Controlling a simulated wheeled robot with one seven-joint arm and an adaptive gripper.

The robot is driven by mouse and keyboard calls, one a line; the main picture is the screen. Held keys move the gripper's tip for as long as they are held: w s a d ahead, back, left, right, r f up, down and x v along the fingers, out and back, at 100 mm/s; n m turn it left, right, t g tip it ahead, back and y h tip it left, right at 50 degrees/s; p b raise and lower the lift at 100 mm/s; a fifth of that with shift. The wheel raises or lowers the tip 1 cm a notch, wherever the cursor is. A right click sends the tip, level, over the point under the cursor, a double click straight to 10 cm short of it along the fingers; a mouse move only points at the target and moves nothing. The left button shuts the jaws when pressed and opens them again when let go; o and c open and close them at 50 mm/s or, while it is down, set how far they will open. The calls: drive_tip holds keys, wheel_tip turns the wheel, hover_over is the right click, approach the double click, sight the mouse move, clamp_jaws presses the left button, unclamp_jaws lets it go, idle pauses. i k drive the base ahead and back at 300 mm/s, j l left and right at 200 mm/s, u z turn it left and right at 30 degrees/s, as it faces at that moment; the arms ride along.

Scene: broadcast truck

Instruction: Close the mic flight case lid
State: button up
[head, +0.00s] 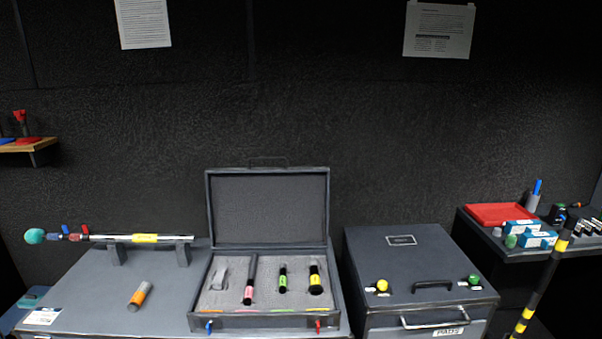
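The mic flight case (265,320) stands on the grey counter, toward the middle of the head view. Its lid (268,207) is open and stands upright at the back, with a grey foam lining and a handle on its top edge. The foam tray holds several dark microphones with pink, green and yellow bands; the leftmost slot looks empty. A blue latch (209,327) and a red latch (318,326) are on the front face. My gripper is not in view.
An orange and grey cylinder (139,296) lies left of the case. Behind it, a boom pole (110,238) rests on two stands. A grey box (420,265) with handles stands close on the right. A striped pole (540,285) leans farther right.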

sight(286, 207)
drive_tip(key=i+j, duration=0.75)
drive_tip(key=i+u, duration=0.05)
drive_tip(key=i, duration=0.05)
